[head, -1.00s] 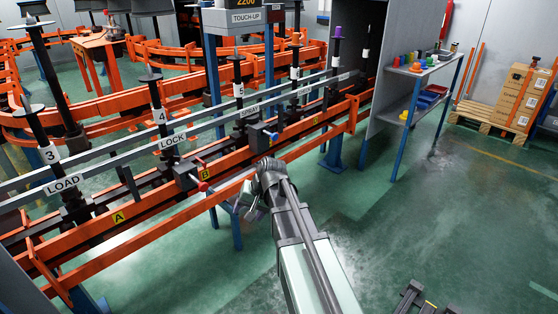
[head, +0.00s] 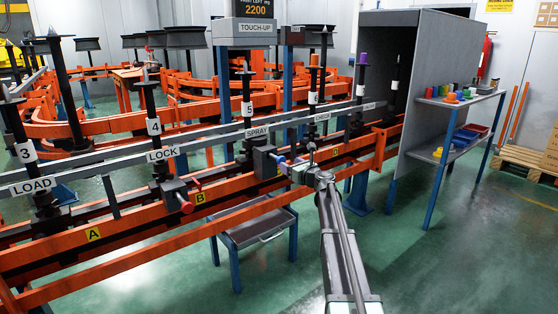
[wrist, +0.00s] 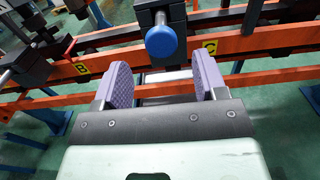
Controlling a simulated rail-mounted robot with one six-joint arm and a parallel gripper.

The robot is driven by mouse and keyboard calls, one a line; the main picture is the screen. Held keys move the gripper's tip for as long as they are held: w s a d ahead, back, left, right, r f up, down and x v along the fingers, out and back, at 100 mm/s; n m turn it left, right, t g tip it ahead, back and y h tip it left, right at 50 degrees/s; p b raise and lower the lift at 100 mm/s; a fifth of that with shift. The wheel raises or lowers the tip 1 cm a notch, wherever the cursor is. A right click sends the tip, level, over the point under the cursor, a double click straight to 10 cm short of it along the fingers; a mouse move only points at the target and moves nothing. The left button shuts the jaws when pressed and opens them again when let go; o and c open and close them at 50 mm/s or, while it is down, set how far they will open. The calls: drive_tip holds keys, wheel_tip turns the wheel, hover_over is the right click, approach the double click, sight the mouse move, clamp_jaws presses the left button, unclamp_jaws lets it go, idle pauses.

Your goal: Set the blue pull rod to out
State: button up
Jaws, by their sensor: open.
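The blue pull rod (wrist: 162,42) shows its round knob on a short metal shaft, coming out of a dark block under the rail. In the head view its knob (head: 281,159) is small, beside the block (head: 264,160) below the SPRAY sign. My gripper (wrist: 160,65) is open, its two purple pads apart and empty. In the wrist view the knob lies just beyond the fingertips, roughly centred between them. In the head view my gripper (head: 297,168) is close in front of the knob, and I cannot tell whether they touch.
A red-knobbed rod (head: 185,206) sticks out at the LOCK station to the left. Orange rails (head: 130,222) run along the line, with yellow marker C (wrist: 209,47) right of the blue knob. A grey tray table (head: 262,229) stands below. The floor in front is clear.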

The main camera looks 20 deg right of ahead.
drive_tip(key=x, duration=0.8)
drive_tip(key=shift+w, duration=0.1)
clamp_jaws()
drive_tip(key=shift+v, duration=1.75)
unclamp_jaws()
approach(284, 161)
drive_tip(key=shift+s+a+r, duration=0.1)
drive_tip(key=shift+s+r, duration=0.15)
drive_tip(key=shift+s, duration=0.75)
